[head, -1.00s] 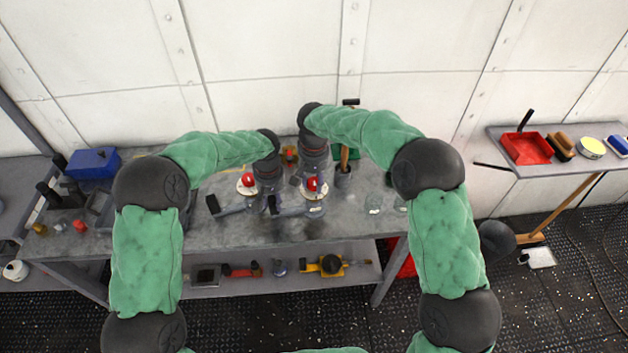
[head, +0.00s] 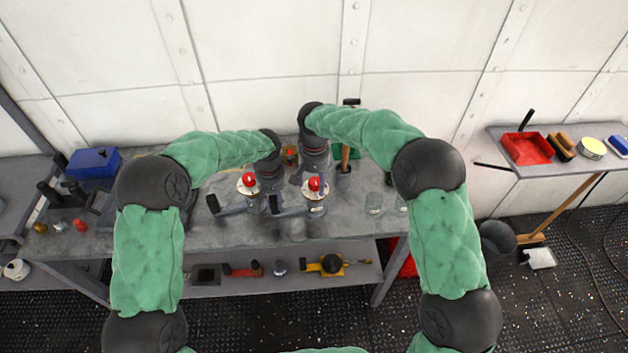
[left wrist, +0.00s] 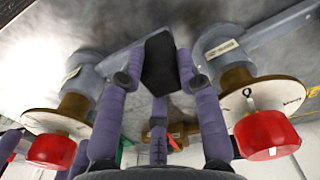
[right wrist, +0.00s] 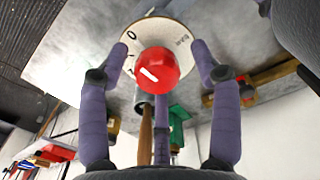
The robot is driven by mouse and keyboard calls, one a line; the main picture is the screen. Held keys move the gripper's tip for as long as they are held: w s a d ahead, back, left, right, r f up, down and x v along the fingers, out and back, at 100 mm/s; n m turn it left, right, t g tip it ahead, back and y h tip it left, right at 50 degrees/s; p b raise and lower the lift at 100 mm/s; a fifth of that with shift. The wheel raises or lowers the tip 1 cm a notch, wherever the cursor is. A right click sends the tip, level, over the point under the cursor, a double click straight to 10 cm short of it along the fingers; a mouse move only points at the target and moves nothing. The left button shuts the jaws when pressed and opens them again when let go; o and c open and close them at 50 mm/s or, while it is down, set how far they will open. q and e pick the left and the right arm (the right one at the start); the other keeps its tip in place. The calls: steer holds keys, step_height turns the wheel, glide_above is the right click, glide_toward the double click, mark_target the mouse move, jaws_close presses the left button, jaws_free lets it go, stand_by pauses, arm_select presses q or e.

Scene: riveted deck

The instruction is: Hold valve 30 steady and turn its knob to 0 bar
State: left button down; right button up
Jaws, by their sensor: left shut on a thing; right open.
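Two grey valves with white dials and red knobs stand side by side on the bench. The right valve's red knob (head: 314,184) also shows in the right wrist view (right wrist: 157,70), over a dial (right wrist: 176,36) with a 0 at upper left. The knob's white mark points left. My left gripper (head: 268,190) is shut on that valve's black-ended handle (left wrist: 160,65). My right gripper (right wrist: 158,62) is open, its fingers on either side of the red knob and apart from it. The left valve's red knob (head: 250,180) is free. The valve tags are too small to read.
A blue box (head: 93,162) is at the bench's left. A side shelf holds a red tray (head: 526,148). The bench (head: 230,235) is bare in front of the valves.

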mark_target(314, 181)
arm_select(q)
steer(key=shift+a, duration=0.15)
arm_select(e)
step_height(314, 181, up, 12)
stand_by(0.3)
steer(key=shift+f, duration=0.1)
arm_select(q)
steer(key=c, duration=0.8)
jaws_free()
